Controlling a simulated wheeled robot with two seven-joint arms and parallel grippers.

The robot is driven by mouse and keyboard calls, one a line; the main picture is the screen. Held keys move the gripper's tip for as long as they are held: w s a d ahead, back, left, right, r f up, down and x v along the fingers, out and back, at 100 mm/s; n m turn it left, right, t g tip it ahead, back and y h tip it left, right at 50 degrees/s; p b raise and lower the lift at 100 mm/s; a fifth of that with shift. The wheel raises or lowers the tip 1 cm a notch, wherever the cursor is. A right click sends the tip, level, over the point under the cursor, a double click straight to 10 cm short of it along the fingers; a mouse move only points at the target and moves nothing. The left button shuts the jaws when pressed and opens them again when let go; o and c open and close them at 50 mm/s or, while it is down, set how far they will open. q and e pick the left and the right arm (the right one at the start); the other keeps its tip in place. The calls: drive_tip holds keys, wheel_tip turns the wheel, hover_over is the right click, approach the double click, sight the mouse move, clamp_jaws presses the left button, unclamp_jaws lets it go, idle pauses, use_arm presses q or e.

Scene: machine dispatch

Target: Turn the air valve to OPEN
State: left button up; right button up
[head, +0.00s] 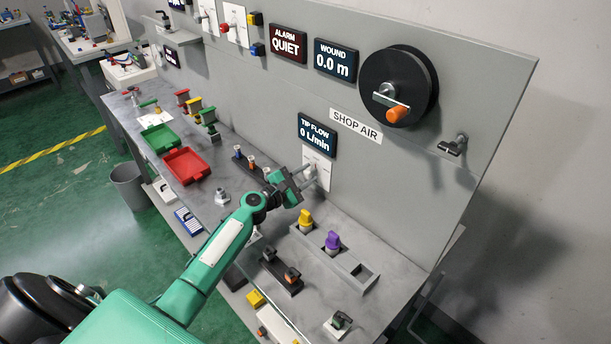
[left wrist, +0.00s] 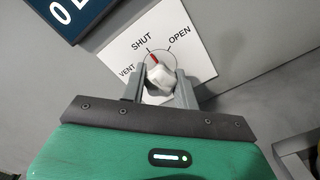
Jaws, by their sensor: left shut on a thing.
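The red pointer is directed towards SHUT. My left gripper (left wrist: 161,80) is shut on the knob, one finger on each side of it. In the head view the plate (head: 318,163) is on the grey upright panel, and my left gripper (head: 308,180) reaches it from the left, partly hiding the knob. The display above the plate (head: 317,134) reads TIP FLOW 0 L/min. My right gripper is not in view.
A SHOP AIR label (head: 356,126) and a black reel with an orange handle (head: 397,88) are above right. Below the arm, the bench holds a grey holder with yellow (head: 305,217) and purple (head: 332,240) pieces. Red (head: 185,167) and green (head: 160,138) trays lie left.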

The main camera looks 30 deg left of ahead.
use_arm(q)
drive_tip(key=shift+f, duration=0.1)
drive_tip(key=shift+f+m+b, duration=0.1)
drive_tip(key=shift+m+b, duration=0.4)
drive_tip(key=shift+b, duration=0.1)
drive_tip(key=m+b, duration=0.4)
drive_tip(key=b, duration=0.1)
drive_tip(key=shift+f+m, duration=0.1)
drive_tip(key=shift+m, duration=0.3)
drive_tip(key=m+b, duration=0.2)
drive_tip(key=shift+m, duration=0.4)
drive_tip(key=shift+m+b, duration=1.05)
drive_tip(key=shift+m, duration=0.15)
drive_tip(key=shift+r+m+b, duration=0.2)
drive_tip(key=shift+m+b, duration=0.15)
drive_tip(key=shift+m, duration=0.25)
